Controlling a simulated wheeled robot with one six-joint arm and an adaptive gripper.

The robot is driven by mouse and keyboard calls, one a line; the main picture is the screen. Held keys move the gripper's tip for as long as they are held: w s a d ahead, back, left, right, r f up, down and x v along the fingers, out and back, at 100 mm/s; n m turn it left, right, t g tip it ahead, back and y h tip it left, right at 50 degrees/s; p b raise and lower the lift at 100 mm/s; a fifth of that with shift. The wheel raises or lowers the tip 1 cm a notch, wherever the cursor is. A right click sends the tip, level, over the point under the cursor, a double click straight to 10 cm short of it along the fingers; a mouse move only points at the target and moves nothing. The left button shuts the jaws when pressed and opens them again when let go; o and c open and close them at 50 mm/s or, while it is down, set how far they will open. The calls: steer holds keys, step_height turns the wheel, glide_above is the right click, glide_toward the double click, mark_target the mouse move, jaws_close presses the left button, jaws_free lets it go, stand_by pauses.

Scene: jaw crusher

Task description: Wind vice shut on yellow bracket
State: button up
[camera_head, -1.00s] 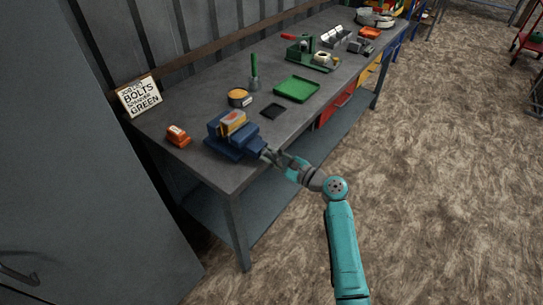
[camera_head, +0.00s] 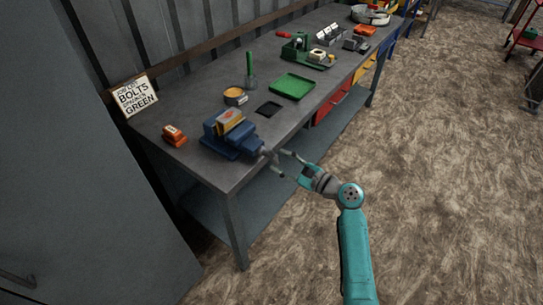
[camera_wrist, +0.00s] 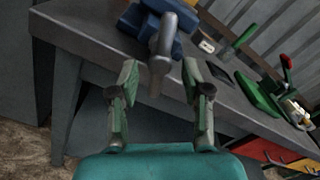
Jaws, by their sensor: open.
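The blue vice (camera_head: 230,143) sits on the near end of the bench. The yellow bracket (camera_head: 229,121) stands upright between its jaws; I cannot tell how tightly. The vice's grey handle (camera_head: 270,155) sticks out past the bench's front edge.
On the bench (camera_head: 205,172) are an orange box (camera_head: 174,135), a yellow-rimmed tin (camera_head: 235,97), a black pad (camera_head: 268,108) and a green tray (camera_head: 292,86). A sign (camera_head: 135,95) stands at the back left. The floor in front is clear.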

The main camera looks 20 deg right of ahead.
mark_target(269, 156)
steer(key=v, duration=0.6)
steer(key=shift+s, duration=0.15)
steer(key=shift+d, duration=0.1)
steer(key=w+a+n, duration=0.2)
steer(key=w+n, duration=0.1)
steer(key=n, duration=0.6)
steer(key=w+a+n, duration=0.2)
steer(key=w+n, duration=0.1)
steer(key=n, duration=0.7)
steer(key=w+a+n, duration=0.2)
steer(key=w+n, duration=0.1)
steer(key=n, duration=0.7)
steer(key=shift+w+a+f, duration=0.15)
steer(key=shift+w+a, duration=0.05)
steer(key=shift+a, duration=0.15)
